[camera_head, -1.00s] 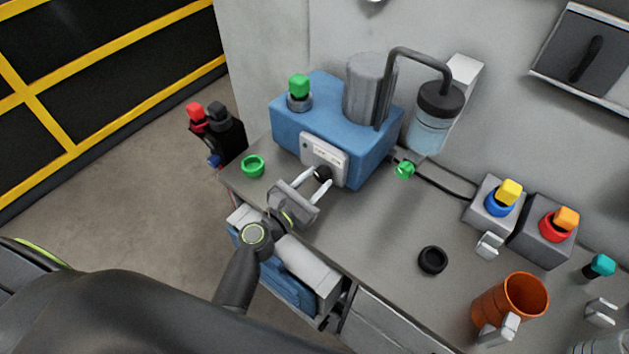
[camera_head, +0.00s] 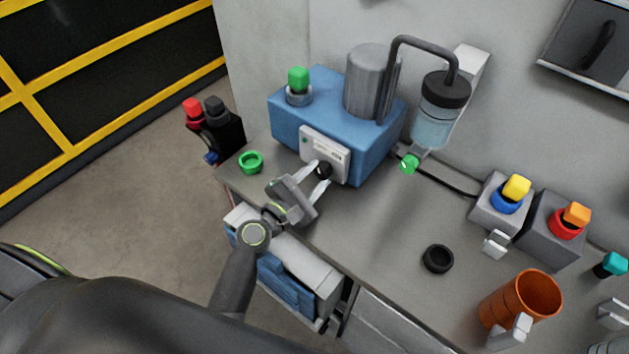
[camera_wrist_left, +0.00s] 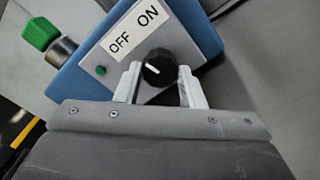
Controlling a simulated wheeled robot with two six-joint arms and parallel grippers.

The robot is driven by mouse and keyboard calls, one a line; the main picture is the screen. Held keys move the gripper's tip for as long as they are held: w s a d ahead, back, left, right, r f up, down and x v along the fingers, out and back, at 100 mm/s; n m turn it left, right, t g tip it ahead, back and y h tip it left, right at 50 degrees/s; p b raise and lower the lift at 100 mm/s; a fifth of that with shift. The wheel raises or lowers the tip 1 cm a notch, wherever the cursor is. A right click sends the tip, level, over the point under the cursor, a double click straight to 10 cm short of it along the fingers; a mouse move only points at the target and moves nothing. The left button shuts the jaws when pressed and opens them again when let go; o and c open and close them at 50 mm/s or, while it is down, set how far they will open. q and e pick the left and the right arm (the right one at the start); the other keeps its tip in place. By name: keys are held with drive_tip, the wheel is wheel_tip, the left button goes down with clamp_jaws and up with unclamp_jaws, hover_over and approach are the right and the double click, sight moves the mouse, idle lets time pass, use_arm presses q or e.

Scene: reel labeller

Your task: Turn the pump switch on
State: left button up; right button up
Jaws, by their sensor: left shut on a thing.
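The pump is a blue box (camera_head: 365,140) on the bench with a grey cylinder on top. Its pale front plate (camera_head: 335,152) carries the switch, a black round knob (camera_head: 323,170). In the left wrist view the knob (camera_wrist_left: 160,68) has a short white mark on its left side, towards the word OFF. The OFF/ON label (camera_wrist_left: 134,33) is above it, with a small green lamp (camera_wrist_left: 101,70) to the left. My left gripper (camera_head: 321,177) is shut on the knob, with one finger on each side. My right gripper is not in view.
A green ring (camera_head: 250,162) lies left of the pump. To the right are a bottle (camera_head: 433,125), a green valve (camera_head: 409,164), a black ring (camera_head: 438,258), two grey boxes with coloured caps and an orange cup (camera_head: 528,299). Bare bench lies right of my gripper.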

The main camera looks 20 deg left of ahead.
use_arm(q)
drive_tip(key=m+b, duration=0.3)
drive_tip(key=m, duration=0.3)
drive_tip(key=shift+f, duration=0.15)
drive_tip(key=m+b, duration=0.2)
drive_tip(key=m, duration=0.3)
drive_tip(key=shift+b, duration=0.3)
drive_tip(key=o, duration=1)
drive_tip(key=shift+r, duration=0.2)
drive_tip(key=shift+s, duration=0.1)
drive_tip(key=shift+b+v, duration=2.25)
drive_tip(key=shift+v, duration=6.4)
